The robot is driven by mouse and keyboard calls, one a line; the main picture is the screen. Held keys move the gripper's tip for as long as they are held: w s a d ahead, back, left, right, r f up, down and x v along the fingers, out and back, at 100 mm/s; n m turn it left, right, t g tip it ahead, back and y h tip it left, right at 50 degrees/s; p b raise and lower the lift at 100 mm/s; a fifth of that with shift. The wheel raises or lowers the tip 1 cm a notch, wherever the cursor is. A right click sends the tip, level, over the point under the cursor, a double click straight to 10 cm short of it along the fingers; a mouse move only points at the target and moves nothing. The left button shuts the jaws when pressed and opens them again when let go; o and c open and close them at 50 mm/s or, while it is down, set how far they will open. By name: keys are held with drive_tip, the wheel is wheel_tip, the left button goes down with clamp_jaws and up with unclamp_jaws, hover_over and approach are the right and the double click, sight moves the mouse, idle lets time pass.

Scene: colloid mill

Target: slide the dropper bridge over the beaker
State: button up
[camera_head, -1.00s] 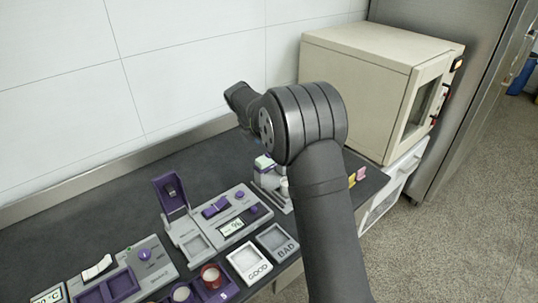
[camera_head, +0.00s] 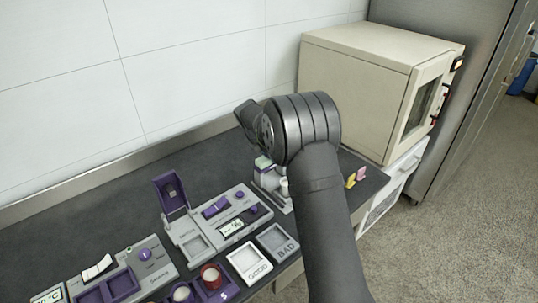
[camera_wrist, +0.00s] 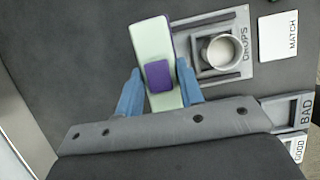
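The dropper bridge (camera_wrist: 152,48) is a pale green bar with a purple block on top. It stands left of the beaker (camera_wrist: 222,50) in the wrist view, not over it. The beaker is a round, pale cup on the grey plate (camera_wrist: 247,70) marked DROPS. My gripper (camera_wrist: 158,68) has its two blue fingers apart, one on each side of the purple block, with small gaps visible. Whether they touch the bar lower down I cannot tell. In the head view the bridge top (camera_head: 262,162) shows beside my arm, which hides my fingers.
A white MATCH card (camera_wrist: 285,37) lies right of the plate. The BAD tray (camera_head: 278,240) and GOOD tray (camera_head: 250,261) sit at the front. A purple-lidded device (camera_head: 215,225) stands left. A beige oven (camera_head: 375,85) stands behind right. Dark bench top is clear behind the devices.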

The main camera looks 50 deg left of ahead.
clamp_jaws()
drive_tip(key=d, duration=0.9)
drive_tip(key=shift+d, duration=0.2)
drive_tip(key=o, duration=0.9)
unclamp_jaws()
drive_tip(key=shift+d, duration=0.15)
drive_tip(key=shift+o, duration=0.7)
drive_tip(key=v, duration=1.7)
drive_tip(key=shift+r, duration=0.25)
drive_tip(key=shift+f, duration=0.1)
